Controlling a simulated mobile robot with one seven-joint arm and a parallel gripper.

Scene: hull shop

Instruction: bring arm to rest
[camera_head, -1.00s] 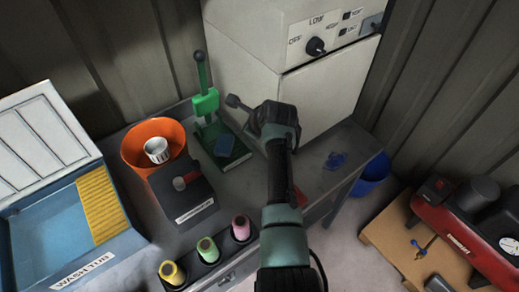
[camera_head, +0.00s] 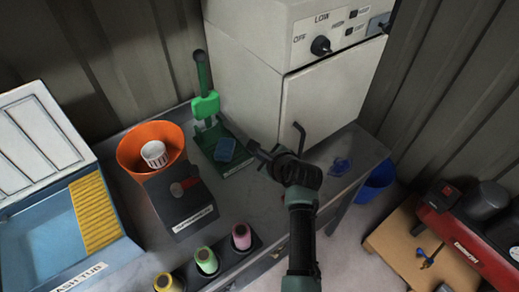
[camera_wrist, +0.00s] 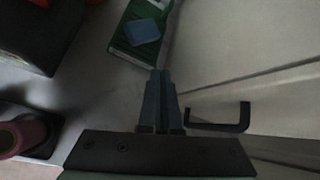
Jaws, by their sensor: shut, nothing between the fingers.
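My gripper (camera_head: 258,155) is above the grey bench (camera_head: 262,205), in front of the white cabinet and to the right of the green press. In the wrist view its two fingers (camera_wrist: 160,78) are together with nothing between them. They point toward the green base that bears a blue block (camera_wrist: 143,32). The blue block also shows in the head view (camera_head: 225,149). My arm comes up from the bottom of the head view, right of centre.
The white cabinet (camera_head: 325,105) with a dark handle (camera_head: 299,138) is close behind my gripper. Left are the green press (camera_head: 205,104), orange bucket (camera_head: 128,149), dark box (camera_head: 180,205) and wash tub (camera_head: 45,225). Thread spools (camera_head: 206,260) line the front. A blue bin (camera_head: 374,188) is right.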

